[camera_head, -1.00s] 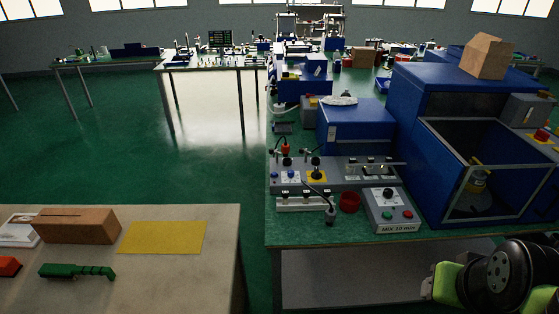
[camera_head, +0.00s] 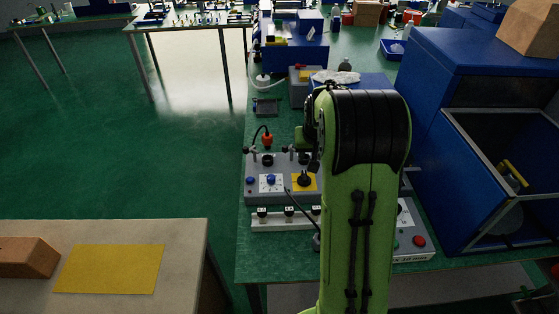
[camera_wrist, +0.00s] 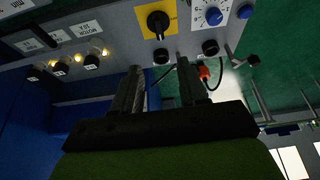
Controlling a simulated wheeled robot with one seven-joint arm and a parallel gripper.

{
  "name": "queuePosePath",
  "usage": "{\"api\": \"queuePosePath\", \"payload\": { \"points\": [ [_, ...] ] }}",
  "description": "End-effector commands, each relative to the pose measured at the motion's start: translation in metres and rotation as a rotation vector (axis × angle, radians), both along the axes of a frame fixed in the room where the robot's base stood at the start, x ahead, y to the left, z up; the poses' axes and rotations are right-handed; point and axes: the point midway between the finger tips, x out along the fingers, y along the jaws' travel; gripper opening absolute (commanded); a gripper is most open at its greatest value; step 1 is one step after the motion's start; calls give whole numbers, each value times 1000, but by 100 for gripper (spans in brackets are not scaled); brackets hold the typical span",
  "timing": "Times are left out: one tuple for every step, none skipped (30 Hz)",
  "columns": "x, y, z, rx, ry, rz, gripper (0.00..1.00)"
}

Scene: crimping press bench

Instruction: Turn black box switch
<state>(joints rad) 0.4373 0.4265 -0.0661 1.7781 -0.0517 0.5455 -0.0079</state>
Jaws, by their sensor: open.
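A black rotary switch (camera_head: 304,179) sits on a yellow plate on the front of the grey control box (camera_head: 255,191). In the wrist view the same black knob (camera_wrist: 157,22) on its yellow plate is at the top centre, beyond the fingertips. My gripper (camera_wrist: 158,72) is open, with its two dark fingers apart and nothing between them. The fingers point toward the panel and appear apart from the knob. In the head view my arm hides the gripper and the right part of the control box.
A blue knob (camera_wrist: 213,16) and a red plug (camera_wrist: 204,72) with a black cable are close by. A white socket strip (camera_head: 283,222) lies in front of the box. A large blue machine (camera_head: 455,100) stands at the right. Open floor lies left of the bench.

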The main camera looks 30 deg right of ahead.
Motion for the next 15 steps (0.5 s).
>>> {"api": "queuePosePath", "payload": {
  "points": [
    [0, -2, -2, -1, 0, -4, 43],
    [1, -2, -4, -1, 0, -4, 43],
    [3, -3, -8, -1, 0, -4, 43],
    [4, -4, -12, 0, 0, -2, 43],
    [6, -4, -17, 0, 1, -2, 43],
    [8, -5, -26, 1, 3, -2, 43],
    [10, -7, -32, 1, 2, -2, 43],
    [13, -8, -40, 2, 4, -2, 43],
    [16, -9, -50, 2, 4, -2, 43],
    [19, -11, -57, 2, 4, -2, 43],
    [22, -12, -64, 2, 4, -2, 43],
    [25, -14, -73, 1, 3, -2, 43],
    [27, -14, -81, 2, 4, -2, 43],
    [30, -16, -88, 2, 4, -2, 43],
    [34, -17, -97, 1, 2, -2, 43]
  ]
}}
